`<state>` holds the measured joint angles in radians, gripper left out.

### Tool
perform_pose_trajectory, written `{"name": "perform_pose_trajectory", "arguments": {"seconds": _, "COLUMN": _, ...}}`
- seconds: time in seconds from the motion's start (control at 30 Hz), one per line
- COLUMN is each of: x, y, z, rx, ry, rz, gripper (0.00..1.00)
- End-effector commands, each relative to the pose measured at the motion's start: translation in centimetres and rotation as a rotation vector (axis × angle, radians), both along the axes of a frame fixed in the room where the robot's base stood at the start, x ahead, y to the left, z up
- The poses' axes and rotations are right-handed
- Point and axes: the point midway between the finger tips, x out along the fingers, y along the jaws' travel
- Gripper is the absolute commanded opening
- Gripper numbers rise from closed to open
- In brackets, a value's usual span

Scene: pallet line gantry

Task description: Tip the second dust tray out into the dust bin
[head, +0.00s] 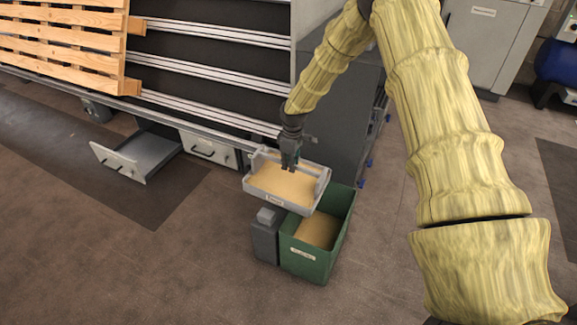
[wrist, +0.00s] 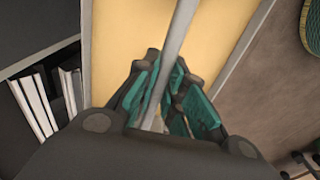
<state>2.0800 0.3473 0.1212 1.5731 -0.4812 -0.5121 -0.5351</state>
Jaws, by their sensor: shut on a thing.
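A light grey dust tray (head: 258,196) full of tan dust (head: 285,186) hangs in my gripper (head: 289,167), above and a little left of the dust bin. It looks roughly level. In the wrist view my gripper (wrist: 168,105) is shut on the tray's grey bar (wrist: 181,30), with dust on both sides of the bar. The green dust bin (head: 309,262) stands on the floor with tan dust inside. The tray covers part of its opening.
A pulled-out drawer tray (head: 150,151), empty inside, juts from under the conveyor at left. A closed drawer front (head: 207,150) is beside it. A small grey box-like post (head: 265,235) stands against the bin's left side. A wooden pallet (head: 65,40) lies on the line. Floor in front is clear.

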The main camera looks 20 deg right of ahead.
Motion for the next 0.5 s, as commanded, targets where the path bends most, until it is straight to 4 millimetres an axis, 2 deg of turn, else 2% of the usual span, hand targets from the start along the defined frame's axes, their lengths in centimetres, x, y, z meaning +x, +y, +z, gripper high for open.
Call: {"name": "perform_pose_trajectory", "arguments": {"seconds": 0.5, "x": -1.5, "y": -1.3, "z": 0.5, "rx": 0.141, "ry": -0.163, "rz": -0.004, "gripper": 0.0}}
